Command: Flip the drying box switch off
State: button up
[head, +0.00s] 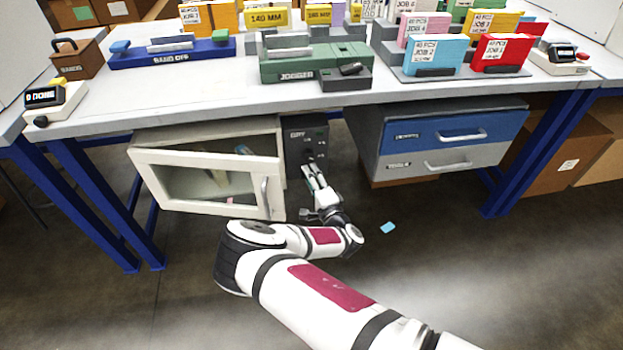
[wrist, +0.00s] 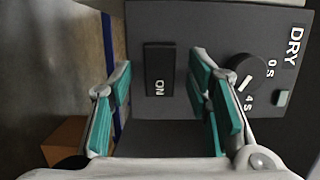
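The dark grey control panel marked DRY (wrist: 212,25) fills much of the wrist view. Its black rocker switch (wrist: 158,60) has a white ON label at one end. My gripper (wrist: 161,80) is open, with its green-padded fingers spread to either side of the switch. No contact with the switch can be made out. In the head view the dark control box (head: 305,132) sits under the bench, beside the cream drying box (head: 215,138), and my gripper (head: 311,172) points up at it. The switch is too small to tell there.
The drying box's glazed door (head: 205,184) is to the left of my gripper. A blue drawer (head: 450,134) hangs to the right. A light-blue piece (head: 388,227) lies on the floor.

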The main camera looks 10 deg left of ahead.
jog(key=v, duration=1.2)
dwell(0.3)
